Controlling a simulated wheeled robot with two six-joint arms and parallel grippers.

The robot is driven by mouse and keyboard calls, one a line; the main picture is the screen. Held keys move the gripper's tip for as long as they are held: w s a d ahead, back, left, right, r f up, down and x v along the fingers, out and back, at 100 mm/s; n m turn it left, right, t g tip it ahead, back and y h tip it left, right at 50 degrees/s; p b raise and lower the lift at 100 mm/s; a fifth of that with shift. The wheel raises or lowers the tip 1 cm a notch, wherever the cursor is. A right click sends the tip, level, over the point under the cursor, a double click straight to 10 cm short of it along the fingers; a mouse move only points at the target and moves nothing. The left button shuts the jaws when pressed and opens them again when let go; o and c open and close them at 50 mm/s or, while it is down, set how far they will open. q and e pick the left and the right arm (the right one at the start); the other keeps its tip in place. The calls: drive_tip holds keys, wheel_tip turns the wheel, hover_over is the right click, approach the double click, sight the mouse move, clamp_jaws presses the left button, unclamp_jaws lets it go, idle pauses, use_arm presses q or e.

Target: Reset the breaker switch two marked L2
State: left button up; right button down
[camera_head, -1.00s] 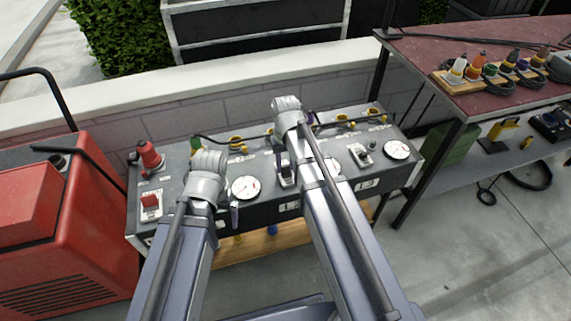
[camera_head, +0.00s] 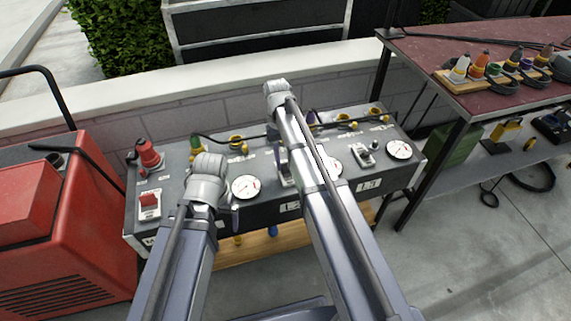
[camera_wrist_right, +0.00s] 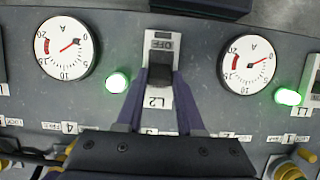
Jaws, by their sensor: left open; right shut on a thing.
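The breaker switch marked L2 (camera_wrist_right: 161,58) is in the right wrist view, a pale plate with a black lever (camera_wrist_right: 160,74). My right gripper (camera_wrist_right: 159,80) is shut on the lever, with a dark purple finger on each side. In the head view my right arm hides part of this switch (camera_head: 286,177). My left gripper (camera_head: 230,214) is open and low at the panel's front left; its wrist hides part of it.
Round gauges stand beside the switch (camera_wrist_right: 67,47) (camera_wrist_right: 248,62). Green lamps (camera_wrist_right: 118,82) (camera_wrist_right: 288,97) glow on both sides. Coloured connectors (camera_head: 236,143) line the panel's back. A red machine (camera_head: 75,235) stands left, and a red-topped bench (camera_head: 440,60) stands right.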

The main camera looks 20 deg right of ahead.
drive_tip(key=c, duration=0.5)
unclamp_jaws()
drive_tip(key=p+v, duration=0.7)
drive_tip(key=shift+w+r, duration=0.2)
drive_tip(key=shift+r, duration=0.15)
